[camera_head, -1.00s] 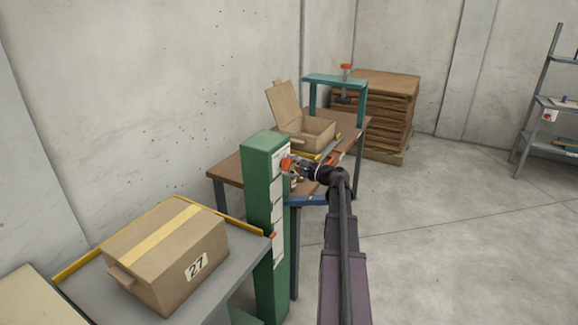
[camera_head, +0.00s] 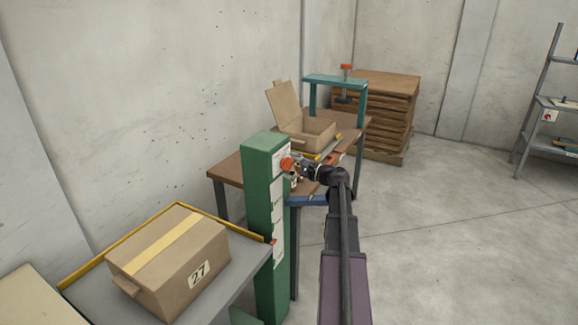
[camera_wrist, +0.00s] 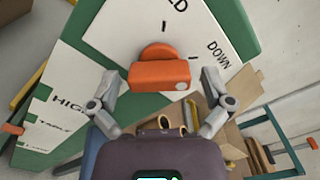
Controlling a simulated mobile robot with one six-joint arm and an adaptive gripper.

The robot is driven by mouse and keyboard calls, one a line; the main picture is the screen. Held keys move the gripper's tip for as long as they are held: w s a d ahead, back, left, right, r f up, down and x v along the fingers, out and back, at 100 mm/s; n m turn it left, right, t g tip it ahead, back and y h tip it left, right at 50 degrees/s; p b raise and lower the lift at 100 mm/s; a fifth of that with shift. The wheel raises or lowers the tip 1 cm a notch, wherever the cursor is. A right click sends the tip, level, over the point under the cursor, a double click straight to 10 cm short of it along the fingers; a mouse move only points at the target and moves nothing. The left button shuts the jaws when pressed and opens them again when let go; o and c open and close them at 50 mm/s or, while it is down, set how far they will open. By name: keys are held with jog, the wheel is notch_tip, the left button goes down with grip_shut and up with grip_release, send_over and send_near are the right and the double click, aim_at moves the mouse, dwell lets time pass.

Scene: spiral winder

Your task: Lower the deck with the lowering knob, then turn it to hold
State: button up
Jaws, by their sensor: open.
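The orange lowering knob (camera_wrist: 160,74) sits on a white dial plate (camera_wrist: 120,30) marked "DOWN" and a partly cut word ending in "LD"; its white dot is at its right end. The knob also shows on the green column (camera_head: 266,200) in the head view (camera_head: 286,164). My gripper (camera_wrist: 160,88) is open, with one finger at each side of the knob and gaps visible. It also shows at the column top in the head view (camera_head: 294,166). The grey deck (camera_head: 235,275) with a yellow rim carries a closed box (camera_head: 168,265) marked 27.
A brown table (camera_head: 228,170) stands behind the column with an open carton (camera_head: 310,135) and a teal frame (camera_head: 335,80). Stacked brown sheets (camera_head: 390,110) stand behind. A shelf (camera_head: 550,105) is at far right. The floor on the right is clear.

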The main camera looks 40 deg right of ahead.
jog(key=shift+s, duration=0.1)
jog(key=v, duration=1.1)
jog(key=shift+s+d, duration=0.2)
jog(key=shift+s, duration=0.15)
jog(key=w+a+f+n+g+p, duration=0.2)
jog(key=a+n+g, duration=0.1)
jog(key=a, duration=0.6)
jog(key=w+a+f+n+g+y+p, duration=0.1)
jog(key=a+f+n+g, duration=0.25)
jog(key=a, duration=0.65)
jog(key=w+a+f+n+g+p, duration=0.15)
jog(key=a+n+g, duration=0.25)
jog(key=a, duration=0.5)
jog(key=s+a+n+g+h+p, duration=0.2)
jog(key=s+a+n+g+h, duration=0.1)
jog(key=a, duration=0.7)
jog(key=s+a+f+n+g+h+p, duration=0.1)
jog(key=s+a+n+g+h+p, duration=0.2)
jog(key=s+a+n, duration=0.4)
jog(key=shift+s+a+f+n+h+p, duration=0.3)
jog(key=shift+a+n+h, duration=0.45)
jog(key=shift+a, duration=0.8)
jog(key=shift+w, duration=0.15)
